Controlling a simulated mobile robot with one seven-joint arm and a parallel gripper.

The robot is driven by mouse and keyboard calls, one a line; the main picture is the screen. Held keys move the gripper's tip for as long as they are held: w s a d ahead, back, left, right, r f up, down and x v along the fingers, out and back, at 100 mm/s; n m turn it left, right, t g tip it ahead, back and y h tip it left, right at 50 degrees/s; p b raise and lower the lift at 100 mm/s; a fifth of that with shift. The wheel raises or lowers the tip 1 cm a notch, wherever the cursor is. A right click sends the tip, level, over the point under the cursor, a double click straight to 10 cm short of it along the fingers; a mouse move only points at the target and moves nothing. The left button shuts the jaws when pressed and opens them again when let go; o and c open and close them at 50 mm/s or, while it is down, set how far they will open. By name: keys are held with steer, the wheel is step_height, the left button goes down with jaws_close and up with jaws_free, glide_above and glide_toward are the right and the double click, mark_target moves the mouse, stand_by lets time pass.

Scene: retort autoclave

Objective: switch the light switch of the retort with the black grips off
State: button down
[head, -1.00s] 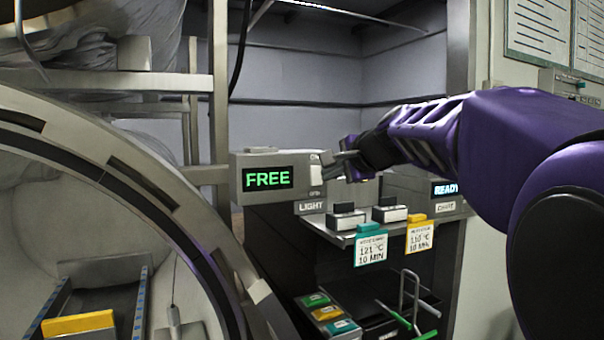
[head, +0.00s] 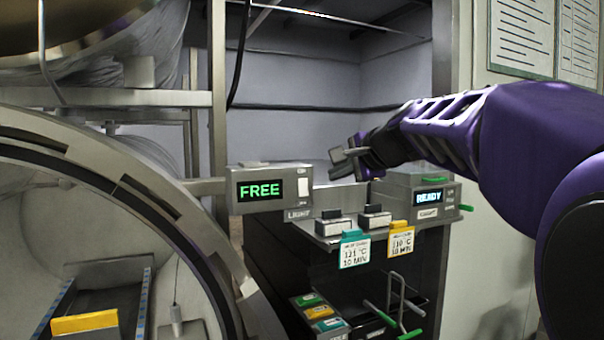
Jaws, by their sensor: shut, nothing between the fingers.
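A grey control box (head: 232,190) with a green FREE display (head: 261,190) stands beside the open round retort (head: 196,262) at the left. A pale light switch (head: 305,188) is on the right of its face, above a LIGHT label (head: 299,214). I cannot tell which way the switch is set. My gripper (head: 340,163) is shut and empty, above and to the right of the switch, apart from it in the picture. No black grips can be clearly made out on the retort.
A second box (head: 400,192) with a READY display (head: 429,197) and a green bar (head: 435,180) stands at the right. Below are black-topped blocks, a teal tag (head: 355,250) and a yellow tag (head: 400,241). A yellow block (head: 84,322) lies inside the retort.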

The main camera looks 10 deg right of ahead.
stand_by(0.3)
steer(key=shift+s+g+h+p, duration=0.1)
steer(key=shift+g+h+p, duration=0.25)
steer(key=shift+p, duration=0.8)
steer(key=shift+f, duration=0.1)
